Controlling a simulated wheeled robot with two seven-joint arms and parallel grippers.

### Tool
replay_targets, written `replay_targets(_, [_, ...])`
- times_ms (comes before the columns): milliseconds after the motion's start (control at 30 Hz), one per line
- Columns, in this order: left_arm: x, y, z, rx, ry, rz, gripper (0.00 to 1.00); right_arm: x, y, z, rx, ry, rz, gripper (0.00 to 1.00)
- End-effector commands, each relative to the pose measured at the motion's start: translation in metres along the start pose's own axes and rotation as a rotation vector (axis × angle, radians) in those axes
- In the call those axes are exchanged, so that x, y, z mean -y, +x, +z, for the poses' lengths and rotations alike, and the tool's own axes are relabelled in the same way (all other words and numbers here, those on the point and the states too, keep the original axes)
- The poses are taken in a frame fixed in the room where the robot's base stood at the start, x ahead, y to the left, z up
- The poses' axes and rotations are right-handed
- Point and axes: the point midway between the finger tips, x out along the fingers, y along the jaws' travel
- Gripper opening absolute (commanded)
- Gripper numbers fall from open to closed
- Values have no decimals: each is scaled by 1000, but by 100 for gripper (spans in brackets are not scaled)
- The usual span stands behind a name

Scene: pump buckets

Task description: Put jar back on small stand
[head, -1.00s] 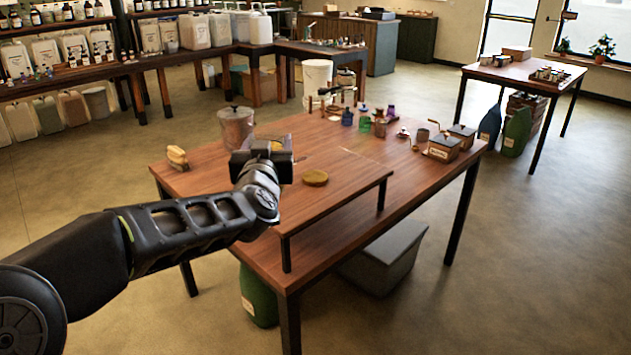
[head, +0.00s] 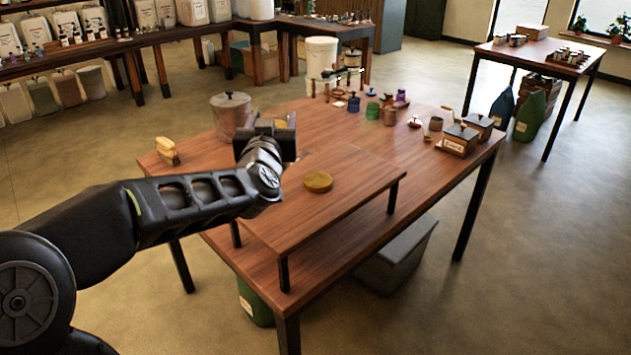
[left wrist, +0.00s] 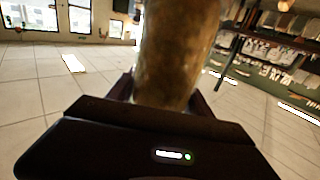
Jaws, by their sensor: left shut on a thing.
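My left gripper (head: 266,138) is above the left back part of the table, beside the raised wooden small stand (head: 335,208). In the left wrist view it is shut on a jar (left wrist: 176,55), a glassy cylinder with mottled brown contents. The jar's top is cut off by the frame. In the head view the gripper hides nearly all of the jar, and I cannot tell its height over the surface. A round yellow-brown lid (head: 318,181) lies on the stand. My right gripper is not in view.
A metal pot with a lid (head: 231,115) stands just behind my left gripper. A brush (head: 167,150) lies at the table's left edge. Small coloured jars (head: 373,108) and wooden boxes (head: 459,139) stand at the back and right. The stand's top is clear around the lid.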

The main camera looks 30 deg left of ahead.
Motion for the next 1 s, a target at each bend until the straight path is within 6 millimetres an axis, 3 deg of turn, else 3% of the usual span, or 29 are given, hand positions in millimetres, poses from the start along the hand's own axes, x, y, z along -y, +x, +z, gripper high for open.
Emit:
replay_targets(400, [0, 0, 56, -1, 1, 0, 0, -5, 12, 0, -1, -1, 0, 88])
replay_targets(800, [0, 0, 63, -2, 0, -1, 0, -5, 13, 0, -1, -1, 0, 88])
replay_targets(1000, [0, 0, 88, 1, 3, 0, 0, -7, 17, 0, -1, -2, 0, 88])
